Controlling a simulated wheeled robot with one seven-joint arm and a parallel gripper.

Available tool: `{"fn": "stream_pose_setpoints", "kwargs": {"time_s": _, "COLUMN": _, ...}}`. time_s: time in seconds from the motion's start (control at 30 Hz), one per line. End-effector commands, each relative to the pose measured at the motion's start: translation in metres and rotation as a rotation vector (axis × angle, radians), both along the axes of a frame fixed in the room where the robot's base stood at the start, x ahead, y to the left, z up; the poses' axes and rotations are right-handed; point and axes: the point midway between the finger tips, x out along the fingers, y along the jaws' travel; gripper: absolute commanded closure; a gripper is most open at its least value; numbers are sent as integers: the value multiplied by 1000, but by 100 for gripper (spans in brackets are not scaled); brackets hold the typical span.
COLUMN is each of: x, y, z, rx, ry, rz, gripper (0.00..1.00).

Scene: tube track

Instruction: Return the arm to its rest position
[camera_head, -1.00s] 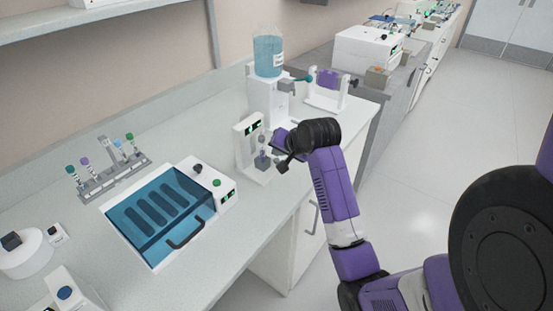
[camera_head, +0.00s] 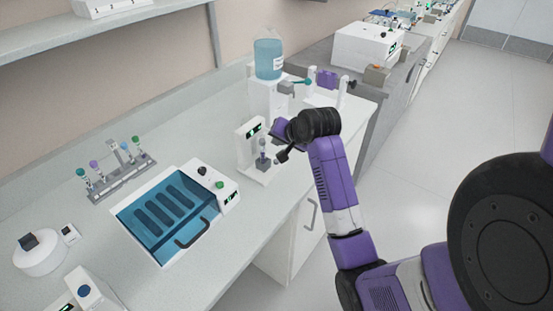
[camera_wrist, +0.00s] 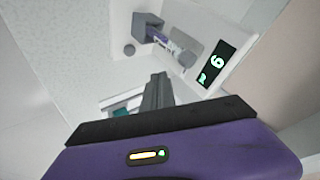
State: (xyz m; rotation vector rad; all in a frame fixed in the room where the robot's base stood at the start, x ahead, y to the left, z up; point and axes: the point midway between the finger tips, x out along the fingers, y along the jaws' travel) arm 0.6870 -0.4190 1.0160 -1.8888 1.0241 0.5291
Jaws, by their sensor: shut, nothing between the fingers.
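My purple and black arm reaches up from the lower right in the head view. My gripper (camera_wrist: 157,90) shows in the wrist view with its grey fingers together and nothing between them. In the head view the gripper end (camera_head: 283,154) is beside a small white device (camera_head: 250,145) with a lit display, apart from it as far as I can see. That device holds a small tube (camera_head: 262,147). In the wrist view the device's display (camera_wrist: 214,65) is lit and a tube (camera_wrist: 165,41) with a purple part sits in a grey holder.
A tube rack (camera_head: 121,177) and a blue-lidded bath (camera_head: 172,215) stand on the white bench. A white dispenser with a blue bottle (camera_head: 268,58) and a stand with a purple part (camera_head: 326,80) are behind the arm. The floor (camera_head: 430,180) at right is clear.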

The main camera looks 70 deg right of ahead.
Motion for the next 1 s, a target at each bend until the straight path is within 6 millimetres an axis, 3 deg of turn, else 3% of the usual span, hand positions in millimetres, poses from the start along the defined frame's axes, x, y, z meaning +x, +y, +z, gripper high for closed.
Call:
{"fn": "stream_pose_setpoints", "kwargs": {"time_s": 0.7, "x": 1, "y": -1, "z": 2, "rx": -14, "ry": 0, "rz": 9, "gripper": 100}}
{"fn": "stream_pose_setpoints", "kwargs": {"time_s": 0.8, "x": 7, "y": -10, "z": 13, "rx": -83, "ry": -26, "rz": 24, "gripper": 100}}
{"fn": "stream_pose_setpoints", "kwargs": {"time_s": 1.0, "x": 13, "y": -30, "z": 63, "rx": -337, "ry": -131, "rz": 36, "gripper": 100}}
